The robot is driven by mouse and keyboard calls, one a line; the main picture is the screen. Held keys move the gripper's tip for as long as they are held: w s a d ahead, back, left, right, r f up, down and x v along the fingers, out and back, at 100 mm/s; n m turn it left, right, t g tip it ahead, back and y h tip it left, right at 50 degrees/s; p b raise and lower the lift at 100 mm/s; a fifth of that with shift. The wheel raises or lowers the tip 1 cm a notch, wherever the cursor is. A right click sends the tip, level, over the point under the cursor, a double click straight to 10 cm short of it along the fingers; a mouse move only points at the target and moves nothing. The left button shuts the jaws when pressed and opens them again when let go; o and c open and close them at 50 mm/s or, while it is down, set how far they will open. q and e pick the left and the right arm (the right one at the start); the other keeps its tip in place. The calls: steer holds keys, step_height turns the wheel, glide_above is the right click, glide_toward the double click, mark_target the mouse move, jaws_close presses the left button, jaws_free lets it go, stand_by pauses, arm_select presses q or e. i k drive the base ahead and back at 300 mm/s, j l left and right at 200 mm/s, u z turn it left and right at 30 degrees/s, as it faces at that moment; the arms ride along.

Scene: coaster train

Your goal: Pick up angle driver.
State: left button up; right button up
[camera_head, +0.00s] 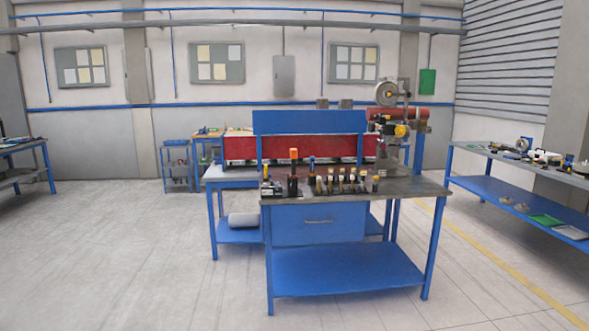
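A blue workbench with a dark top (415,187) stands ahead of me in the middle. On its left part stand a black tool with an orange top (293,172) and a slimmer dark tool with a blue top (312,176). A small grey and black tool with some yellow (267,187) sits at the left end. Several small upright pieces with yellow or pale tops (341,180) stand in a row to the right. I cannot tell which of these, if any, is the angle driver. Neither of my grippers is in view.
A blue drawer (318,224) and lower shelf (345,270) are under the bench. Red machinery (300,146) with a blue panel (308,122) stands behind it. A long blue table (545,165) with parts stands at right, another table (20,152) at left. The floor in front is clear.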

mark_target(293, 152)
steer(key=i+l, duration=0.2)
steer(key=i, duration=0.35)
steer(key=i+l, duration=0.2)
steer(key=i, duration=0.35)
steer(key=z, duration=0.05)
